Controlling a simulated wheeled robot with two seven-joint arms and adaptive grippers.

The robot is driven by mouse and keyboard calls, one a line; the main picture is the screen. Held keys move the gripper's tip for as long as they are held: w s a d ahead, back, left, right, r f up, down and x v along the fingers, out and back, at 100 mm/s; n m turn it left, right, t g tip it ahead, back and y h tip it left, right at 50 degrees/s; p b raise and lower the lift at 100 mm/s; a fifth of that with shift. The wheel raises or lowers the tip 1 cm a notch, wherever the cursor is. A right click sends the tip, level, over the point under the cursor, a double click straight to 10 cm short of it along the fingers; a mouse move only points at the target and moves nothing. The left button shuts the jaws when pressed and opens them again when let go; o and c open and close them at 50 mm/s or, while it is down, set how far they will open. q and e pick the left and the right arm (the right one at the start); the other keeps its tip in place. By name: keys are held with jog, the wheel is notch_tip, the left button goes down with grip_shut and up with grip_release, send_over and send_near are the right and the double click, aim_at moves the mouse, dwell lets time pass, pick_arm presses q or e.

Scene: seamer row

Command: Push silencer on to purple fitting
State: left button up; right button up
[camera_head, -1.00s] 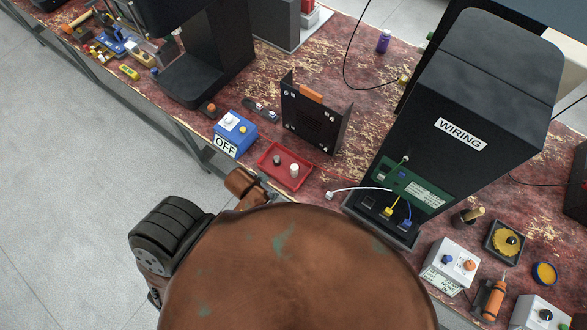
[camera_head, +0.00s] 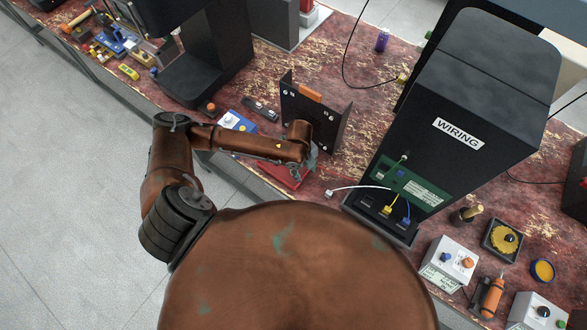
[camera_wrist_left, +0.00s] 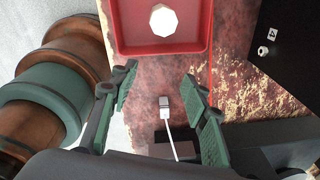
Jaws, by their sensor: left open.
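A red tray (camera_head: 291,182) lies on the bench, partly hidden by my left arm in the head view. In the left wrist view the tray (camera_wrist_left: 160,49) is at the top, with a white faceted round piece (camera_wrist_left: 163,19) in it, possibly the silencer. My left gripper (camera_head: 311,160) is over the tray's right side; its fingers (camera_wrist_left: 160,75) are spread with nothing held, short of the tray in the wrist view. A small purple cylinder (camera_head: 382,41) stands at the back; I cannot tell whether it is the purple fitting. My right gripper is out of view.
A white cable's plug (camera_wrist_left: 165,104) lies on the bench below the gripper. The black WIRING cabinet (camera_head: 459,133) stands to the right. A black bracket (camera_head: 335,125) is behind the gripper, and a blue box (camera_head: 238,122) stands left of it.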

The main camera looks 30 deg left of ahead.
pick_arm(q)
jog(key=shift+m+y, duration=0.5)
jog(key=shift+y, duration=0.1)
jog(key=a, duration=0.2)
jog(key=w+a, duration=0.1)
jog(key=a, duration=0.1)
jog(key=w+a+r, duration=0.1)
jog(key=a, duration=0.1)
jog(key=shift+a, duration=0.25)
jog(key=shift+s+f, duration=0.1)
jog(key=shift+f, duration=1.2)
jog(key=shift+s+d+f, duration=0.1)
jog(key=shift+f, duration=1.2)
jog(key=shift+s+d+f, duration=0.1)
jog(key=shift+f, duration=1.2)
jog(key=c, duration=1.1)
